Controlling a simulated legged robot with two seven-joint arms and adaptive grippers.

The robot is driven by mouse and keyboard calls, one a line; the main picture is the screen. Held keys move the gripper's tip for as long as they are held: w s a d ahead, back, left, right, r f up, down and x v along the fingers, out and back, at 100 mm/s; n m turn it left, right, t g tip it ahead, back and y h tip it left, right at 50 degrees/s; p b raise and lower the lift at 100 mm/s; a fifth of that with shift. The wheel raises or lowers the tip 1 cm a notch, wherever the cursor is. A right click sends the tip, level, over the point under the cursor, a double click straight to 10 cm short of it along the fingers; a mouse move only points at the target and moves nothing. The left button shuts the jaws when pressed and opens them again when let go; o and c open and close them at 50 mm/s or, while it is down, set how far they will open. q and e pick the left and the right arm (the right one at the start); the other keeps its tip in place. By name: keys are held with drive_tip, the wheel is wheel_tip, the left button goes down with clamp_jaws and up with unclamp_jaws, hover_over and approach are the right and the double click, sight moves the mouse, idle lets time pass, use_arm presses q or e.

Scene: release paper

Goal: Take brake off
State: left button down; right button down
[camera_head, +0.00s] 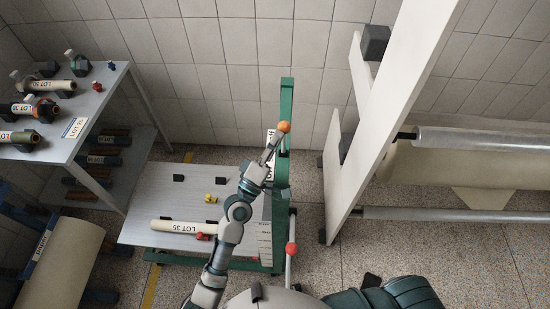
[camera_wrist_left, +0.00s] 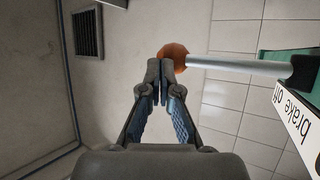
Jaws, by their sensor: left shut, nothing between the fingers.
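The brake lever's orange ball knob (camera_head: 284,127) shows at the green stand (camera_head: 284,175) in the head view. In the left wrist view, the orange knob (camera_wrist_left: 172,54) sits at the end of a grey rod (camera_wrist_left: 235,66) that runs right to a dark mount. A white sign (camera_wrist_left: 296,116) reading "brake off" is beside that mount. My left gripper (camera_head: 276,142) is shut and empty, close to the knob. In the wrist view its fingertips (camera_wrist_left: 160,72) overlap the knob's lower edge; I cannot tell whether they touch. My right gripper is not in view.
A second lever with a red knob (camera_head: 291,248) stands lower on the stand. A grey table (camera_head: 150,215) with a "LOT 35" roll (camera_head: 184,227) is left of it. A shelf (camera_head: 95,105) of rolls stands far left, and a white frame (camera_head: 400,85) with large rollers stands right.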

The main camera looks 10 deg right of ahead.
use_arm(q)
drive_tip(key=shift+w+d+r+b, duration=0.1)
drive_tip(key=shift+w+d+b, duration=0.15)
drive_tip(key=shift+w, duration=0.6)
drive_tip(key=shift+w+d+r+b, duration=0.1)
drive_tip(key=shift+w+d+b, duration=0.2)
drive_tip(key=shift+w, duration=0.5)
drive_tip(key=shift+w+d+r+b, duration=0.1)
drive_tip(key=shift+w+d+b, duration=0.15)
drive_tip(key=shift+w, duration=0.6)
